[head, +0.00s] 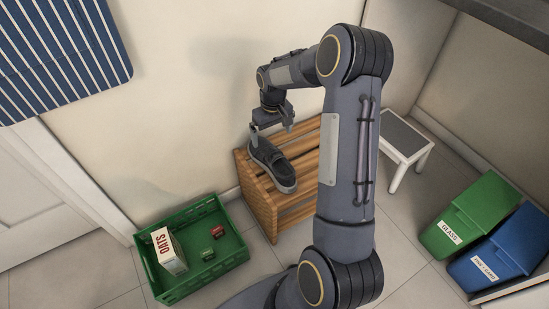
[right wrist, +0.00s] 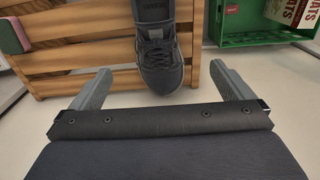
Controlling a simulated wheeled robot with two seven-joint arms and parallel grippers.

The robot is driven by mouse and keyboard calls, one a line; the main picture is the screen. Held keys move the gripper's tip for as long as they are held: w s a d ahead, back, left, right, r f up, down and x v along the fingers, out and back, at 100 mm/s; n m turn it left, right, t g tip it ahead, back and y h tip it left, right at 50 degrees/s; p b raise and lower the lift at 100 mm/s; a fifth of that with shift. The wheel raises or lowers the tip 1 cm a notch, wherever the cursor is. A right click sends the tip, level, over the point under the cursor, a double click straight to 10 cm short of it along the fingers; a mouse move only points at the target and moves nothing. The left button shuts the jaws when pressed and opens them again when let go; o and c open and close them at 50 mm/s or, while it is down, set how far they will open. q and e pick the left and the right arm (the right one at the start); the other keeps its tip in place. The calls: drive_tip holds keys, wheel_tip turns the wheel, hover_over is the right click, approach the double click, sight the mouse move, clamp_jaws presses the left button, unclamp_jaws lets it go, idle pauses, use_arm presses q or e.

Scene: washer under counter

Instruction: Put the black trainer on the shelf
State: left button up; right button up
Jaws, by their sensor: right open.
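The black trainer (head: 272,168) rests on the top slats of the wooden slatted shelf (head: 304,162), near its left end. The trainer (right wrist: 157,50) also shows at the top centre of the right wrist view, its laces visible and its far end cut off by the frame. My right gripper (head: 272,131) is open and empty, just above and behind the trainer. In the right wrist view its fingers (right wrist: 160,78) are spread wide, with the trainer beyond them and not gripped. The shelf slats (right wrist: 95,62) lie behind the trainer there. My left gripper is out of view.
A green crate (head: 207,273) on the floor at left holds an oats box (head: 168,251) and small red-and-green items. A white-legged stool (head: 401,140) stands right of the shelf. Green (head: 468,215) and blue (head: 500,252) bins are at right. A striped cloth (head: 60,50) hangs at upper left.

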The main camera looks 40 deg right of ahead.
drive_tip(key=s+a+r+t, duration=0.1)
drive_tip(key=s+a+r, duration=0.2)
drive_tip(key=r, duration=0.2)
drive_tip(key=s+a+r+t, duration=0.1)
drive_tip(key=s+a+r, duration=0.15)
drive_tip(key=r, duration=0.35)
drive_tip(key=s+a+r+t+y, duration=0.1)
drive_tip(key=s+a+r, duration=0.1)
drive_tip(key=s+a, duration=0.4)
drive_tip(key=s+a+r+t+y, duration=0.2)
drive_tip(key=s+a, duration=0.5)
drive_tip(key=s, duration=0.7)
drive_tip(key=shift+s+r+y, duration=0.3)
drive_tip(key=shift+s+r, duration=0.05)
drive_tip(key=shift+r, duration=0.2)
drive_tip(key=shift+r, duration=0.1)
wheel_tip(320, 180, up, 32)
drive_tip(key=p, duration=3.2)
